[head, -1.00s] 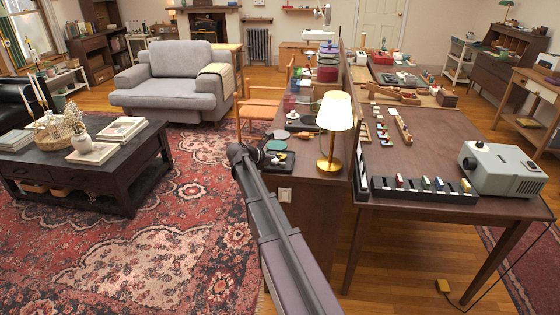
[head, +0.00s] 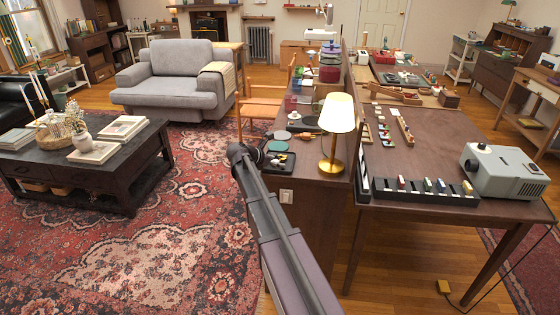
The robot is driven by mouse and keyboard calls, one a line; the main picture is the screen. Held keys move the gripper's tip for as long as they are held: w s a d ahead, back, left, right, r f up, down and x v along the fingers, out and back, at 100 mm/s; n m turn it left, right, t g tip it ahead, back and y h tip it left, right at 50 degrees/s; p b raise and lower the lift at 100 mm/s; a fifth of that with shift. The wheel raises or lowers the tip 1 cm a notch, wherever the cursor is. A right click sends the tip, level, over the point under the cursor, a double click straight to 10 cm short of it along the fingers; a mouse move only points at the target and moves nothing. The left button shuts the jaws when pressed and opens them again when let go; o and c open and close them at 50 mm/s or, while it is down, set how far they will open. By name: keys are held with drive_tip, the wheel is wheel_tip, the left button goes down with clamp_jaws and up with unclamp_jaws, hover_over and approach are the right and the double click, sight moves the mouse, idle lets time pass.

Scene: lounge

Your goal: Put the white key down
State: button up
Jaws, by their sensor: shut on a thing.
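My arm reaches up from the bottom middle of the head view and ends in a dark rounded joint beside the near end of the dark wooden desk (head: 312,180). My gripper's fingers cannot be made out; they are outside the picture or hidden behind the arm. I cannot pick out the white key in this view. A small black tray (head: 270,170) with small pale pieces on it lies on the desk just right of the arm's joint.
A lit lamp (head: 336,115) stands on the desk close to the arm. A divider separates it from a table (head: 430,150) with a projector (head: 503,170) and a black slotted rack (head: 415,193). A coffee table (head: 120,160) stands left; rug (head: 190,215) lies open between.

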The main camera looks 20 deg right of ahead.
drive_tip(key=p+v, duration=0.5)
drive_tip(key=v, duration=0.5)
drive_tip(key=shift+a+r+p, duration=0.15)
drive_tip(key=shift+r+p, duration=0.2)
drive_tip(key=shift+p, duration=0.05)
drive_tip(key=shift+s+a+r+p, duration=0.15)
drive_tip(key=shift+a+r+p, duration=0.15)
drive_tip(key=shift+a, duration=0.35)
drive_tip(key=s+a+f+m+y, duration=0.3)
drive_tip(key=s+m, duration=0.3)
drive_tip(key=s, duration=0.2)
drive_tip(key=s+a+f+m+g+y, duration=0.1)
drive_tip(key=s+a+f+m+y, duration=0.2)
drive_tip(key=s+m, duration=0.4)
drive_tip(key=s+a+f+m+g+y, duration=0.1)
drive_tip(key=s+a+m+y, duration=0.4)
drive_tip(key=s, duration=0.6)
drive_tip(key=shift+a+f+m, duration=0.55)
drive_tip(key=shift+f+m, duration=0.35)
drive_tip(key=shift+m, duration=0.3)
